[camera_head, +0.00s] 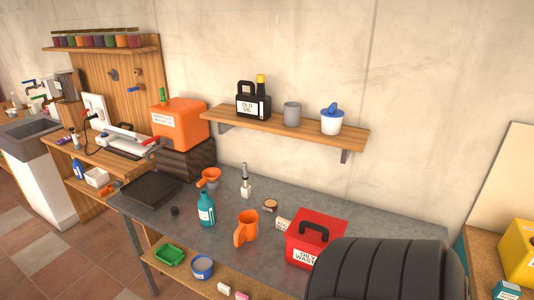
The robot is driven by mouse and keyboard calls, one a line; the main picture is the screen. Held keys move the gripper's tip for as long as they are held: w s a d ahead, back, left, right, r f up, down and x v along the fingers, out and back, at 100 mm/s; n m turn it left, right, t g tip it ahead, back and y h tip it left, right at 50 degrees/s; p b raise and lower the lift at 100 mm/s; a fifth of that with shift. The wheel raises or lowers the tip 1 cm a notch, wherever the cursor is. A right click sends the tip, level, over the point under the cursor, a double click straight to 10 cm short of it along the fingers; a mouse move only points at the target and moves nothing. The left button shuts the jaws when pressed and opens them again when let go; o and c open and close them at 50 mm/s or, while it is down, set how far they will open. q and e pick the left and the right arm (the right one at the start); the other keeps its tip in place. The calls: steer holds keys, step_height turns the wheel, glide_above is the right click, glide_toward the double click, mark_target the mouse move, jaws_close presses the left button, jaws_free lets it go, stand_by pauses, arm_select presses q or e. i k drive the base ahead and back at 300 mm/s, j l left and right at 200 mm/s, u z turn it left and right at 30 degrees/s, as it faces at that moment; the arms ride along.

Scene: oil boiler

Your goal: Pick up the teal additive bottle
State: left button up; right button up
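The teal additive bottle (206,212) stands upright on the grey workbench (175,222), near its front edge. It has a white label and a narrow neck. Its body is in plain view and nothing touches it. Neither of my grippers shows in the head view.
An orange funnel (210,177) sits behind the bottle. A red oily waste box (314,238) and a large black ribbed object (385,270) fill the right of the bench. A wooden shelf (300,132) with containers hangs above. A black tray (152,189) lies at left.

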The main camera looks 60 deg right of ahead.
mark_target(207, 211)
steer(key=i+z, duration=0.3)
steer(key=z, duration=0.15)
steer(key=i+j+z, duration=0.15)
steer(key=i+z, duration=0.25)
steer(key=k+z, duration=0.1)
steer(key=z, duration=1.4)
